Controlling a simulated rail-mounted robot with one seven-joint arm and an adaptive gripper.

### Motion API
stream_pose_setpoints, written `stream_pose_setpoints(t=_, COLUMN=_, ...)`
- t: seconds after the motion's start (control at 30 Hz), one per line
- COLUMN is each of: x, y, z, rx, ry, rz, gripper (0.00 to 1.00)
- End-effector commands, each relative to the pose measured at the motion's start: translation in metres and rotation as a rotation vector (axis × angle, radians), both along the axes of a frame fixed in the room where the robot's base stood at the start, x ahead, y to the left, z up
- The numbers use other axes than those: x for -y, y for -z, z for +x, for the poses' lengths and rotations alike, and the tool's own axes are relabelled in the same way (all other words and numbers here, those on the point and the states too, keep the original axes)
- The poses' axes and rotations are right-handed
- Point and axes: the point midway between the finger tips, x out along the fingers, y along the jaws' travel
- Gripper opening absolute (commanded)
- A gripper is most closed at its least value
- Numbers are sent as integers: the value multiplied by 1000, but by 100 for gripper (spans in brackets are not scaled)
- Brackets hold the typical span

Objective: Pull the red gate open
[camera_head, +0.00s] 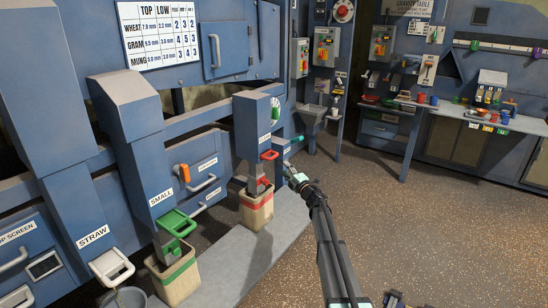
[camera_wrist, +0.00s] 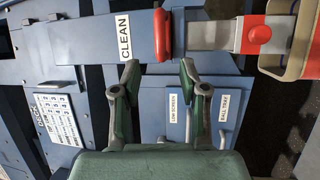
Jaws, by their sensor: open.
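The red gate (camera_head: 269,155) is a red handle on the lower front of the blue chute labelled CLEAN. In the wrist view the red gate (camera_wrist: 162,36) is a rounded red bar across the chute, beside the CLEAN label. My gripper (camera_head: 293,172) is in front of and to the right of this chute in the head view. In the wrist view my gripper (camera_wrist: 160,76) is open, its two fingers spread, with nothing between them. The red bar lies just beyond the fingertips, apart from them as far as I can tell.
Below the gate is a metal spout with a red tab (camera_wrist: 257,35), over a red-banded bin (camera_head: 257,211). To the left, the SMALL chute has a green gate (camera_head: 180,222). A workbench (camera_head: 470,115) stands at the back right. The speckled floor on the right is mostly clear.

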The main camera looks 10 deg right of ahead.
Motion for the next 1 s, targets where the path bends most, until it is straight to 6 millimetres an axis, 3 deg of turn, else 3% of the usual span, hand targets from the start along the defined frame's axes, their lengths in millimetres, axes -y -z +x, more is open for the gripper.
stream_pose_setpoints(t=0.03, x=-4, y=-3, z=14, rx=0, ry=-1, rz=0, gripper=43)
stream_pose_setpoints(t=0.2, x=-18, y=-9, z=44, rx=1, ry=-1, rz=1, gripper=43)
stream_pose_setpoints(t=0.5, x=-38, y=-16, z=87, rx=0, ry=0, rz=1, gripper=43)
stream_pose_setpoints(t=0.7, x=-44, y=-17, z=99, rx=-1, ry=1, rz=1, gripper=43)
stream_pose_setpoints(t=1.0, x=-45, y=-17, z=100, rx=-1, ry=2, rz=1, gripper=43)
